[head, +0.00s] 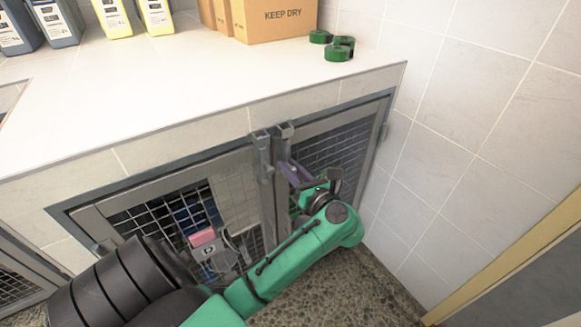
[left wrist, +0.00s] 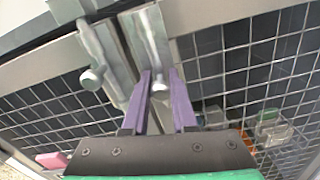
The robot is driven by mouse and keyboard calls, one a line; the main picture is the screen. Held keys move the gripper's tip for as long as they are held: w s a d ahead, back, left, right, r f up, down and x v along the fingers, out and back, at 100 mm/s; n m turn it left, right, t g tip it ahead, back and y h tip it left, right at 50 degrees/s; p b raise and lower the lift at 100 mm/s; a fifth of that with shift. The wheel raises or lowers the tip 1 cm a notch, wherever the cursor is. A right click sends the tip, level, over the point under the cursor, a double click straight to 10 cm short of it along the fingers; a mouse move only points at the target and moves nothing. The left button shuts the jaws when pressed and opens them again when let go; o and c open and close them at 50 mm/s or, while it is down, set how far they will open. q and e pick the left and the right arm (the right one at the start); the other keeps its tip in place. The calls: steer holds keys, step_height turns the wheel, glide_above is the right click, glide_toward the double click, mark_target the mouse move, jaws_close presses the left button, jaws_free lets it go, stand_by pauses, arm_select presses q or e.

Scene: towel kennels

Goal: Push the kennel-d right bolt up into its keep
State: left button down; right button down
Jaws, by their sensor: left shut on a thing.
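The kennel's two mesh door leaves meet in the middle under the counter, and each has a bolt at its top inner corner. The right bolt (left wrist: 149,40) is a grey metal piece with a round knob (left wrist: 160,88). My left gripper (left wrist: 160,90) is shut on this knob, its two purple fingers on either side of it. In the head view the left gripper (head: 291,172) reaches the right bolt from below, and the fingers partly hide it. The left bolt (left wrist: 93,50) stands beside it, apart from the fingers. The keep (head: 285,130) shows above the right bolt. My right gripper is not in view.
A white counter (head: 190,85) overhangs the doors, with cardboard boxes (head: 275,22), bottles (head: 110,15) and green rolls (head: 340,48) on it. A tiled wall (head: 450,130) stands close on the right. A pink item (head: 203,237) shows at the left leaf.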

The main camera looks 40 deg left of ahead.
mark_target(286, 153)
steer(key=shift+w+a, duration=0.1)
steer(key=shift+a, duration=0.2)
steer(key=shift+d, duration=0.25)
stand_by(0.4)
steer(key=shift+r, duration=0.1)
